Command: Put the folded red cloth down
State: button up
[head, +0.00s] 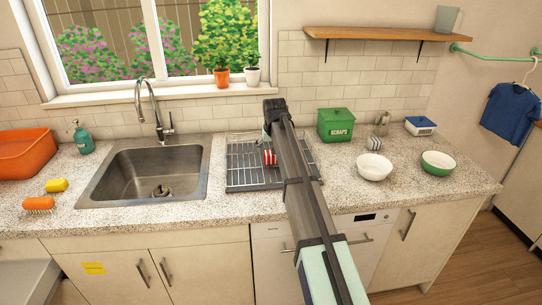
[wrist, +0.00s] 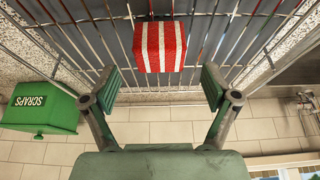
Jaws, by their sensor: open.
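The folded red cloth (wrist: 160,46), with white stripes, lies on the wire dish rack (wrist: 225,30) in the wrist view. In the head view the cloth (head: 270,157) shows as a small striped patch on the rack (head: 245,170), partly hidden by my arm. My gripper (wrist: 160,87) is open, with its two green fingers spread wide. The cloth lies just beyond the fingertips, centred between them, with a clear gap to each side. Nothing is held. In the head view my gripper is mostly hidden behind my arm.
The sink (head: 150,172) is left of the rack. The green scraps bin (head: 336,125) stands right of it, and also shows in the wrist view (wrist: 40,112). A white bowl (head: 374,167) and a green bowl (head: 438,163) sit further right. The tiled wall is close behind.

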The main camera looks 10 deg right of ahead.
jog(key=b+v, duration=0.1)
jog(key=v, duration=0.6)
jog(key=shift+r, duration=0.15)
jog(key=shift+s+a, duration=0.1)
jog(key=shift+a, duration=0.05)
